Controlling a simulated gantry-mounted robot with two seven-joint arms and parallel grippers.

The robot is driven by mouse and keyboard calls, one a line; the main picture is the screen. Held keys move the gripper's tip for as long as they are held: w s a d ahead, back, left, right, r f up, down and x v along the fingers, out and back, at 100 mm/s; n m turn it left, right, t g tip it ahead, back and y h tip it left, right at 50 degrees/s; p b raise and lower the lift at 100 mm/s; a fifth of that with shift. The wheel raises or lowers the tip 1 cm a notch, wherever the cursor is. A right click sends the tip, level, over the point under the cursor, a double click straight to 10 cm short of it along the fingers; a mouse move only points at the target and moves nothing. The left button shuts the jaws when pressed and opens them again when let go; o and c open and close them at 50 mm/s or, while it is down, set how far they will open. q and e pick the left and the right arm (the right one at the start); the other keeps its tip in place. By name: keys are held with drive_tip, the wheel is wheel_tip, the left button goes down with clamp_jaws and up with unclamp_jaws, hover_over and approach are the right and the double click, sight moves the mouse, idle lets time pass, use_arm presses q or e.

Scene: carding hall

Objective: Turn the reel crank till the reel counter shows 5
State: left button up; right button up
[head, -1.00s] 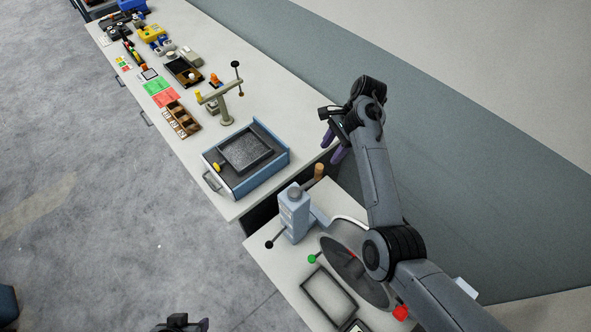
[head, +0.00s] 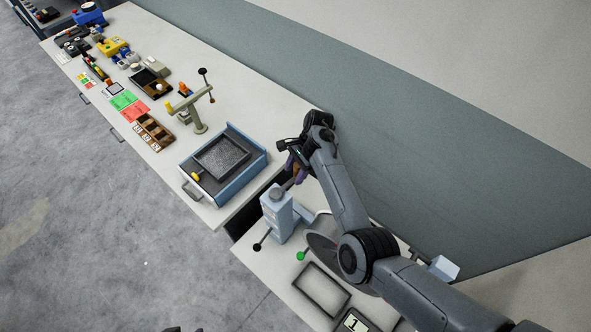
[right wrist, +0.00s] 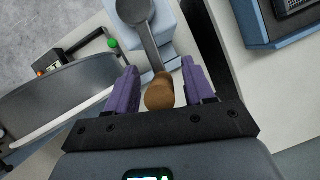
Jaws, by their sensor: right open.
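The reel crank is a grey arm (right wrist: 150,45) with a wooden handle (right wrist: 160,93) in the right wrist view. It sits on top of a pale blue-grey housing (head: 278,215). My right gripper (head: 294,170) is at the handle; in the right wrist view its purple fingers (right wrist: 158,88) are open, one on each side of the handle. I cannot tell whether they touch it. Only a dark sliver of my left gripper shows at the bottom edge.
A grey round dish (head: 322,248), a green ball knob (head: 302,255) and a rectangular frame (head: 322,290) lie near the housing. A black-knobbed lever (head: 257,246) sticks out left. A blue-sided tray machine (head: 235,190) stands on the neighbouring bench, with several items beyond.

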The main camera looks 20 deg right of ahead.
clamp_jaws()
idle(0.3)
drive_tip(key=shift+w, duration=0.1)
